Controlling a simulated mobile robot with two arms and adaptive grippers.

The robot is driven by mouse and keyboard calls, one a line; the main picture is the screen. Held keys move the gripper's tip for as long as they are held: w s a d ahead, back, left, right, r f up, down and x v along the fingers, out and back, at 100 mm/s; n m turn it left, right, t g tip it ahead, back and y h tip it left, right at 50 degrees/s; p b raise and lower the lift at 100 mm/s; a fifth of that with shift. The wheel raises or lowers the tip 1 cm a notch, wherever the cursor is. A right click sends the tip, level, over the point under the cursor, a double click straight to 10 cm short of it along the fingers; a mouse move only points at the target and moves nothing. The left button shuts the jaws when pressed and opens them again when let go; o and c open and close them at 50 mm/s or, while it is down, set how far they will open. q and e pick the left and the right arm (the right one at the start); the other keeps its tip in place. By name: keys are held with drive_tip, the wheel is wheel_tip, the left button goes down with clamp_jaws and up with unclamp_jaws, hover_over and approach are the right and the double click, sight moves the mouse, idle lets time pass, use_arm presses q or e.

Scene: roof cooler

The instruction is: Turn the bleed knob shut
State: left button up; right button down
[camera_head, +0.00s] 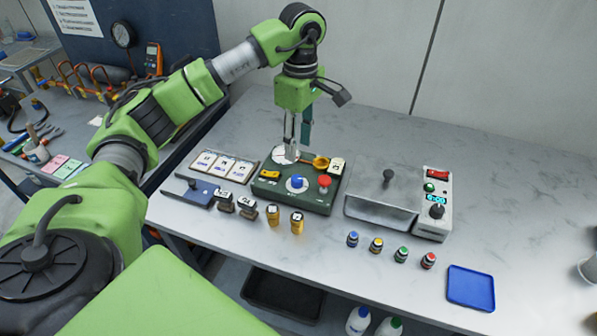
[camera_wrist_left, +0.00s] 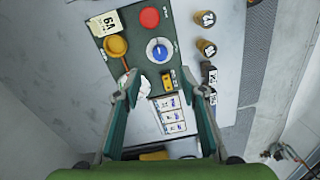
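A dark green panel box (camera_head: 269,191) stands on the bench. On its top is a blue knob (camera_head: 298,181) on a white dial, which also shows in the left wrist view (camera_wrist_left: 158,53). Beside it are a red mushroom button (camera_head: 324,181) and a yellow round part (camera_head: 320,162). I cannot tell from any readable label which is the bleed knob. My left gripper (camera_head: 291,147) is above the back edge of the panel, pointing down. Its fingers stand wide apart in the left wrist view (camera_wrist_left: 168,92), with nothing between them. My right gripper is not in view.
White cards (camera_head: 222,166) lie left of the panel. Several small labelled blocks stand in front. A grey machine (camera_head: 380,203) with a lever stands right, with several small bottles before it. A blue tray (camera_head: 470,288) lies front right.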

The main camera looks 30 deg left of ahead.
sight(297, 178)
use_arm(q)
drive_tip(key=f+p, duration=0.2)
drive_tip(key=f, duration=0.8)
drive_tip(key=shift+s, duration=0.2)
clamp_jaws()
